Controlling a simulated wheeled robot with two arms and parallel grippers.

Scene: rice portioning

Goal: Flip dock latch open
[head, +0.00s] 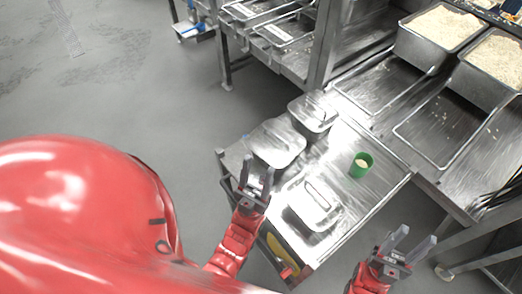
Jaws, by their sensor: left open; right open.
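A steel cart (378,190) stands against the steel counter at the right. I cannot make out a dock latch for certain. A yellow part (284,250) shows below the cart's near edge, partly hidden by the cart and my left arm. My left gripper (256,171) is open and empty, over the cart's left side in the picture, close to a lidded steel pan (277,141). My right gripper (417,237) is open and empty, to the right of the cart's near end and apart from it.
The cart also holds another lidded pan (313,111), a nearer pan (315,204) and a green cup (361,165) with pale contents. Rice-filled pans (430,53) stand on the counter (372,85). Clear grey floor (160,90) lies at the left.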

